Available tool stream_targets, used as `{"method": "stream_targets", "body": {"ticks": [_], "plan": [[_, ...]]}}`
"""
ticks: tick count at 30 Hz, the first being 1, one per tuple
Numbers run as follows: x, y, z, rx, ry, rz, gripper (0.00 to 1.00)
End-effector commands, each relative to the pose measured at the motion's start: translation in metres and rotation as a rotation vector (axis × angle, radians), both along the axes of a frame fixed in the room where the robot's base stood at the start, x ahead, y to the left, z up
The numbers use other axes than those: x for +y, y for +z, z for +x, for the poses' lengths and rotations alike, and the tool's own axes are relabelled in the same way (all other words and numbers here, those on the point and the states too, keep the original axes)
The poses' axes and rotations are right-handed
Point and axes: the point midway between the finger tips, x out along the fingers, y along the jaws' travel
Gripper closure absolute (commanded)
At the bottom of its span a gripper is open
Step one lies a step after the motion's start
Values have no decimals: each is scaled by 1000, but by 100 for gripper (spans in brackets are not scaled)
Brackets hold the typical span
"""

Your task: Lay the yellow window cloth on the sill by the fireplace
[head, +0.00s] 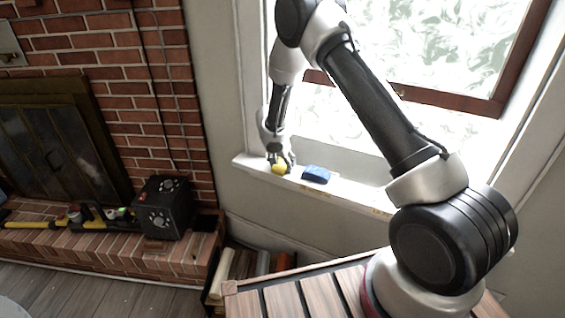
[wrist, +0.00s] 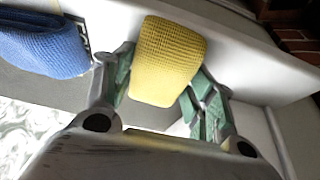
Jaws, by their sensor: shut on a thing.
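The yellow window cloth (wrist: 168,62) is a folded, waffle-textured pad between the two fingers of my gripper (wrist: 160,88) in the wrist view. My gripper is shut on it. In the head view the yellow cloth (head: 279,168) shows at the tip of my gripper (head: 279,160), over the left end of the white window sill (head: 345,190). I cannot tell whether the cloth touches the sill. The fingers hide part of the cloth.
A blue cloth (head: 316,174) lies on the sill just right of my gripper. The window (head: 440,50) rises behind the sill. The brick fireplace (head: 100,60) and a black box (head: 164,207) on its hearth are to the left. A slatted wooden surface (head: 290,297) is below.

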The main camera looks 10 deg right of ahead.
Motion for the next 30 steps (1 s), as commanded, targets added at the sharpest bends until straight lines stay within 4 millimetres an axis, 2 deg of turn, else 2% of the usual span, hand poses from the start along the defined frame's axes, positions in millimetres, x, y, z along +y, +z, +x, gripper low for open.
{"method": "stream_targets", "body": {"ticks": [1, 4, 5, 17, 20, 30], "plan": [[0, 0, 0, 0, 0, 0, 39], [0, 0, 0, 0, 0, 0, 21], [0, 0, 0, 0, 0, 0, 19], [2, 5, -1, -1, 1, 0, 19], [6, 19, -5, -2, 2, 0, 19], [24, 87, -27, -2, 1, 1, 19]]}}
